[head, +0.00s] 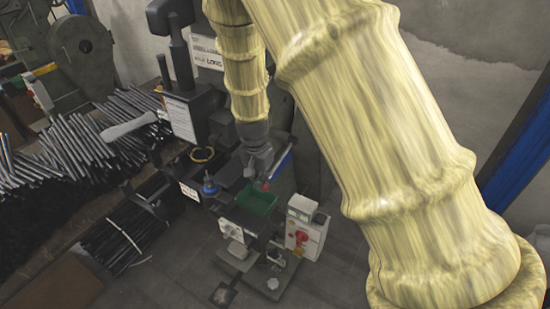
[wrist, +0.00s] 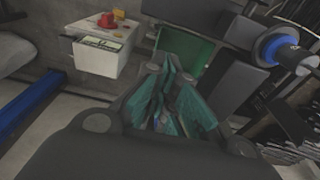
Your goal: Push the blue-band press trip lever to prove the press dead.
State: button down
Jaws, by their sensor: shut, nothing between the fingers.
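A dark press carries a blue band (head: 209,187) around a short post, left of the green tray. In the wrist view the blue band (wrist: 275,48) shows on a dark cylinder at the upper right. My gripper (head: 256,173) is shut and empty, hanging above the green tray (head: 257,201). In the wrist view my gripper (wrist: 165,122) shows teal finger pads. A blue strip (head: 280,164) runs beside the gripper in the head view, with a small red spot near its lower end. I cannot tell whether this is the trip lever or whether the fingers touch it.
A white control box (head: 305,230) with a red button stands right of the tray; it also shows in the wrist view (wrist: 100,60). Bundled rods (head: 75,150) lie at the left.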

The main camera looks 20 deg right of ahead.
jog(key=shift+f, duration=0.6)
jog(key=shift+r, duration=0.1)
jog(key=shift+s+a+r+p, duration=0.1)
jog(key=shift+a+r+p, duration=0.05)
jog(key=shift+r+p, duration=0.35)
jog(key=shift+s+a+r+p, duration=0.35)
jog(key=shift+r+p, duration=0.15)
jog(key=shift+r, duration=0.15)
jog(key=shift+s+a+r+p, duration=0.2)
jog(key=shift+a+r+p, duration=0.1)
jog(key=shift+r+p, duration=0.3)
jog(key=shift+s+a+r+p, duration=0.3)
jog(key=shift+a+r+p, duration=0.1)
jog(key=shift+r, duration=0.3)
jog(key=shift+d, duration=0.1)
